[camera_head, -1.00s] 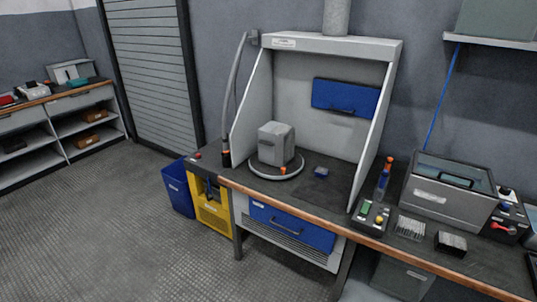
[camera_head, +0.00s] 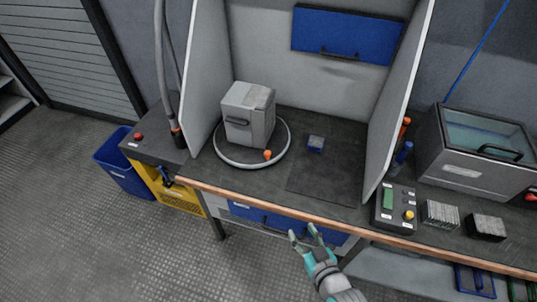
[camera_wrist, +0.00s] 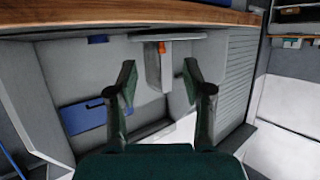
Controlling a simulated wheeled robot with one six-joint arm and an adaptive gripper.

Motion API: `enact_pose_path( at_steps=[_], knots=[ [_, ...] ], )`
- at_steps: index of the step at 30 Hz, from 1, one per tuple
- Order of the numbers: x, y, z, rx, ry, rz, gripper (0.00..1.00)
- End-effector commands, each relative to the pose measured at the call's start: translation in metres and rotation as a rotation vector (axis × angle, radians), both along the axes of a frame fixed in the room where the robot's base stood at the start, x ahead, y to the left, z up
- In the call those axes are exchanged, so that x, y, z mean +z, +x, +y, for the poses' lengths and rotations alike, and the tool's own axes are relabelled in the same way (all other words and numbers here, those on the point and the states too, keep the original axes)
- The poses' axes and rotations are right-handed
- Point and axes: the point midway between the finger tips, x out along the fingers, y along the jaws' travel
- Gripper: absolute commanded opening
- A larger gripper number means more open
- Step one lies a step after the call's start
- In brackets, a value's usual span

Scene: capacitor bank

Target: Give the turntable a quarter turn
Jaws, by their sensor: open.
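The turntable (camera_head: 224,157) is a round disc with a pale rim on the bench inside the hood. A grey box-shaped housing (camera_head: 247,118) with a dark handle stands on it. An orange peg (camera_head: 267,154) stands on the disc's front right side. In the wrist view, which looks upside down, the orange peg (camera_wrist: 162,47) and the housing (camera_wrist: 153,72) show between the fingers. My gripper (camera_head: 303,233) is open and empty, in front of the bench edge, to the right of the turntable and apart from it. Its two fingers also show in the wrist view (camera_wrist: 159,75).
The hood's side walls (camera_head: 205,70) flank the turntable. A control box (camera_head: 395,208) stands farther right. A hose (camera_head: 171,90) hangs outside the left wall. The wooden bench edge (camera_head: 270,208) runs along the front.

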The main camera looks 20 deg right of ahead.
Motion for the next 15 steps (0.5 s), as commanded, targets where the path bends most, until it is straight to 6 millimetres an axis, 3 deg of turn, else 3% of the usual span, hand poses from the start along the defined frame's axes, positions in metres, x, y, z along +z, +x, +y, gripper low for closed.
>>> enact_pose_path(
  at_steps=[1,9,15],
  knots=[
    [0.003,0.023,-0.002,0.008,0.002,-0.004,0.51],
    [0.021,0.122,-0.006,0.074,-0.003,0.014,0.51],
    [0.043,0.173,-0.009,0.123,-0.009,0.022,0.51]
  ],
)
